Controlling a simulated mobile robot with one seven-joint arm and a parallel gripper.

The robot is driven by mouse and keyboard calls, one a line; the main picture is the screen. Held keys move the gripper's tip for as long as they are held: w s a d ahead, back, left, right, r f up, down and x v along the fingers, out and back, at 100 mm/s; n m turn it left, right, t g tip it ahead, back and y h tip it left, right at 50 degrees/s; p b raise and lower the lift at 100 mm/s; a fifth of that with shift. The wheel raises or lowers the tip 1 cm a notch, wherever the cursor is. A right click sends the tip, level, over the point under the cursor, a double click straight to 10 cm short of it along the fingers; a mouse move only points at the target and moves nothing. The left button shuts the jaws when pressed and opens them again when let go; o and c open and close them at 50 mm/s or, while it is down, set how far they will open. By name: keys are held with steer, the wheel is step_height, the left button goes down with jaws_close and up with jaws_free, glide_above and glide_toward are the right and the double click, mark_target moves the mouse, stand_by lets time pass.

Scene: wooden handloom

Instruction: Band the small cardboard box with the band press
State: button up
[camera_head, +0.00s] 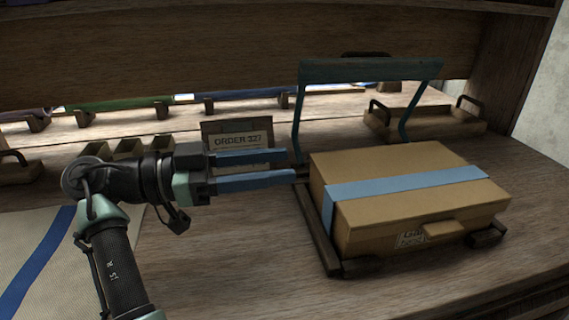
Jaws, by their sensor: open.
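The small cardboard box (375,215) sits closed on a dark wooden base frame (330,240) at the right. A blue band (440,178) lies across its top and runs down its near-left side. The band press shows as a blue-grey arch (370,70) standing raised behind the box, its two legs reaching down at either side, with a dark handle (366,55) on top. My gripper (294,166) is open, its two blue fingers pointing right toward the box's left side. It looks empty. I cannot tell whether a fingertip touches the press's left leg or the frame.
An "ORDER 327" card (238,135) stands behind my gripper. A wooden tray with dark handles (450,122) is at the back right. Small open wooden bins (125,147) are at the left, and a cream cloth with a blue stripe (30,245) lies front left. Bare tabletop (240,260) lies left of the frame.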

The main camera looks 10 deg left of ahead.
steer(key=b+v, duration=0.1)
steer(key=v, duration=0.6)
steer(key=shift+a, duration=0.15)
stand_by(0.3)
stand_by(0.7)
